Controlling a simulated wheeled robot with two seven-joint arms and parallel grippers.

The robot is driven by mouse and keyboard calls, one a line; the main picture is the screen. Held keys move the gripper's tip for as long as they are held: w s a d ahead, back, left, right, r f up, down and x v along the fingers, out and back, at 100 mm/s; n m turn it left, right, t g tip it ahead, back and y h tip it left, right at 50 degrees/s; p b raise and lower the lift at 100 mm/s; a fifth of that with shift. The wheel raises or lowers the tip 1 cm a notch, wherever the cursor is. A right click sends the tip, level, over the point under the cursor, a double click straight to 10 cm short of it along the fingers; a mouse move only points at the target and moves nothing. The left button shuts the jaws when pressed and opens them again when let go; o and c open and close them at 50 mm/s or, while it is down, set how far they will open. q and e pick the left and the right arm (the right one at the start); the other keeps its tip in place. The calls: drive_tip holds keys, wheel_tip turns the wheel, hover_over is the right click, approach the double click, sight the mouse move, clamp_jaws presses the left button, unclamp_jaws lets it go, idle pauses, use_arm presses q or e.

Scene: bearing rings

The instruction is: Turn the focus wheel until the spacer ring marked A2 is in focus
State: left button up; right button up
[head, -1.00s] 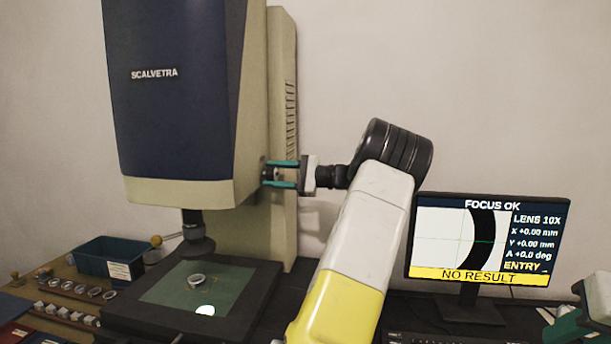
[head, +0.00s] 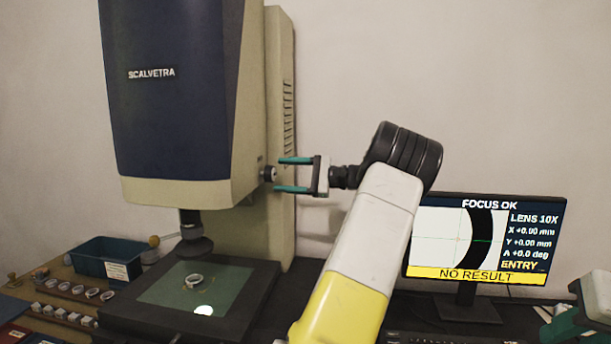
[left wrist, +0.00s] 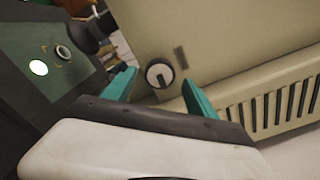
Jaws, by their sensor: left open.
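The focus wheel (head: 268,173) is a small dark knob with a pale face on the machine's side; it also shows in the left wrist view (left wrist: 159,73). My left gripper (head: 279,174) is open, its teal fingers level with the wheel and just off it to the right. In the left wrist view the wheel shows between and beyond the spread fingers (left wrist: 158,84). A metal ring (head: 193,281) lies on the green stage plate under the lens; no A2 mark is legible. The monitor (head: 487,238) reads FOCUS OK and shows a sharp-edged black arc. My right gripper (head: 568,326) is partly in view at bottom right.
A blue bin (head: 104,260) and a rack with several rings (head: 78,289) stand left of the stage (head: 160,296). The lens (head: 192,240) hangs above the stage. The monitor stands right of my left arm; a keyboard lies in front of it.

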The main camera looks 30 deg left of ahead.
use_arm(q)
drive_tip(key=shift+v, duration=1.85)
